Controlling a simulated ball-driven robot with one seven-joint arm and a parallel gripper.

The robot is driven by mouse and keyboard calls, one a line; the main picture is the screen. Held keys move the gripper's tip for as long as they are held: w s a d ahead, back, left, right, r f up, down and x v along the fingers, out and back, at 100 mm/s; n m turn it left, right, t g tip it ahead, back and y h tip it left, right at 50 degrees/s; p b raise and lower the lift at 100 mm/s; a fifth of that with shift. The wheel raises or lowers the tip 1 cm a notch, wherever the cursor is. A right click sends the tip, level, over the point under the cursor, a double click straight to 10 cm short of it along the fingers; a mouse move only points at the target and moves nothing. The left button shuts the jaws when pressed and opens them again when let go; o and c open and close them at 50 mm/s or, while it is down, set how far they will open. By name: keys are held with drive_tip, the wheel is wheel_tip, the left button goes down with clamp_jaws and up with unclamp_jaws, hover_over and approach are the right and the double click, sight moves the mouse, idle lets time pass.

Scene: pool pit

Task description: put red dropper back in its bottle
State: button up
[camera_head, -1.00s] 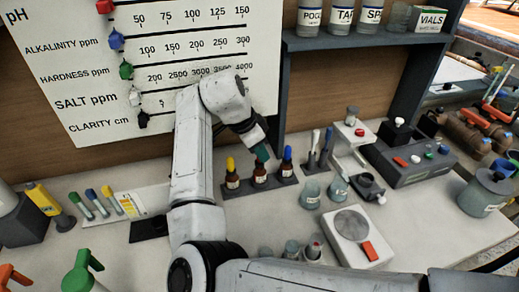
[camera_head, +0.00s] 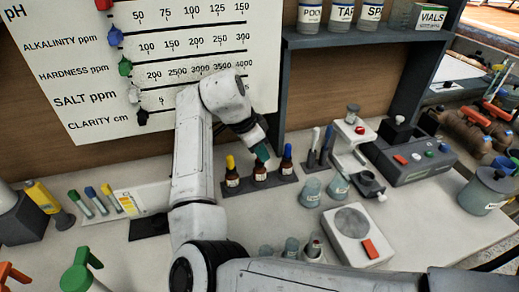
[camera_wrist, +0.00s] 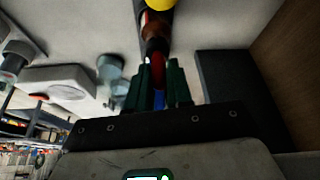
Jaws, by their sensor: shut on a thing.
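My gripper (camera_head: 262,154) is right above the middle brown bottle (camera_head: 260,173) in the dark rack (camera_head: 275,182). In the wrist view, its dark green fingers (camera_wrist: 160,88) are shut on the red dropper (camera_wrist: 158,72). The dropper lines up with a brown bottle beyond the fingertips. I cannot tell how deep the dropper sits in the bottle, since the fingers hide the neck. In the head view the red bulb is hidden by the fingers.
The yellow-topped bottle (camera_head: 231,175) stands close on the left and the blue-topped bottle (camera_head: 287,160) close on the right. Beakers (camera_head: 310,188) and a scale (camera_head: 352,230) stand to the right. The chart board (camera_head: 160,60) is behind my arm.

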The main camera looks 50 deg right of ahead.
drive_tip(key=shift+f, duration=0.25)
drive_tip(key=o, duration=0.7)
drive_tip(key=shift+r+p, duration=2.65)
drive_tip(key=shift+r, duration=0.9)
drive_tip(key=shift+f, duration=0.1)
